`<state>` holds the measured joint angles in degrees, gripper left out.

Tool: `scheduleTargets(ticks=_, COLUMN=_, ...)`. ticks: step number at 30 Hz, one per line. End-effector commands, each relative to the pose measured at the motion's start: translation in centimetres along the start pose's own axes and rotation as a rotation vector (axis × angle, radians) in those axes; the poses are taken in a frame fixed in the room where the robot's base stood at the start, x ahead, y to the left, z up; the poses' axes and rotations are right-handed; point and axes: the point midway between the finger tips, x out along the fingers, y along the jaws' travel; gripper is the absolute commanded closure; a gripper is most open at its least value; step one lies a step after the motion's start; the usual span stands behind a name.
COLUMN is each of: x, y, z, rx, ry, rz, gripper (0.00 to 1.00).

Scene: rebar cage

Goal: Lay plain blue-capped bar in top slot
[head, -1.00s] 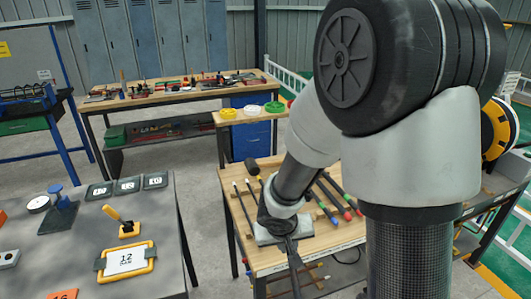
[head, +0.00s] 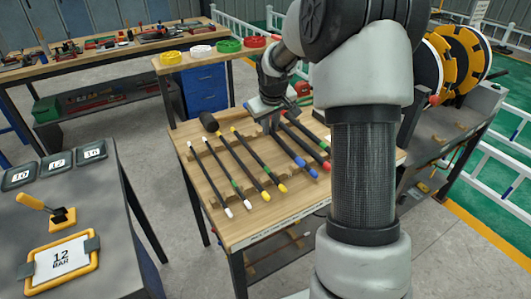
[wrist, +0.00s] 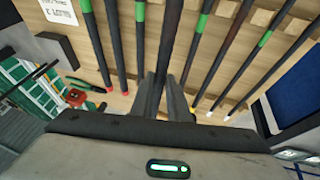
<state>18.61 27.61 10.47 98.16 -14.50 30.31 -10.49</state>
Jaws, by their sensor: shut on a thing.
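My gripper (head: 274,128) is low over the wooden table in the head view, at the blue-capped bars. In the wrist view its fingers (wrist: 165,97) are shut around a dark bar (wrist: 172,45) that shows no green band. That bar's near end is hidden between the fingers. In the head view it appears to be the left blue-capped bar (head: 289,148), lying among the others. Beside it in the wrist view is a bar with a green band (wrist: 140,45). I cannot make out the top slot.
Yellow-capped (head: 257,166) and white-capped bars (head: 210,180) lie to the left, and red-capped bars to the right. A grey table (head: 110,220) stands at front left. Reels (head: 460,60) stand at the right.

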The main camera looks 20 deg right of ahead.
Motion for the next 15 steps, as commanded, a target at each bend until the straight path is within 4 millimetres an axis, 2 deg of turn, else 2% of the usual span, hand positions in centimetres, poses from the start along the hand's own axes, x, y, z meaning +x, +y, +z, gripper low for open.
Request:
scheduleTargets(ticks=6, x=0.28, y=1.13, z=-1.06, rx=-0.03, ry=0.012, rz=-0.01, gripper=1.0)
scheduleTargets(ticks=15, x=0.21, y=1.23, z=-1.15, rx=-0.036, ry=0.012, rz=-0.011, gripper=1.0)
